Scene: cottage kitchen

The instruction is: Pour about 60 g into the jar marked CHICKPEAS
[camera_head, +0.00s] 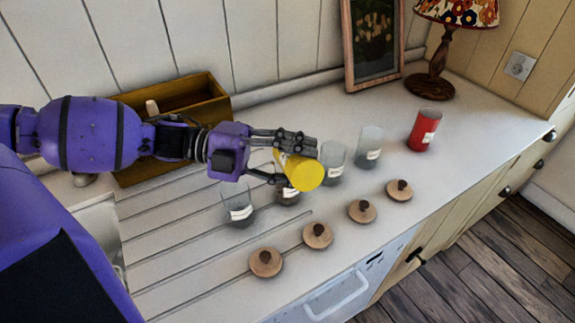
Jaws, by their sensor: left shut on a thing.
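My left gripper (283,158) is shut on a yellow container (304,173) and holds it tilted over the jars. Below it a glass jar (288,192) with a white label is partly hidden by the container and the gripper. Other clear jars with white labels stand in the row: one at the left (237,205), one just right of the container (332,160) and one further right (368,148). The label words are too small to read, so I cannot tell which jar is CHICKPEAS. No falling contents can be made out. My right gripper is not in view.
Several wooden lids with dark knobs, such as this one (266,262), lie along the counter front. A red labelled container (424,130) stands at the right. Behind are a wooden box (190,100), a framed picture (372,45) and a lamp (436,75).

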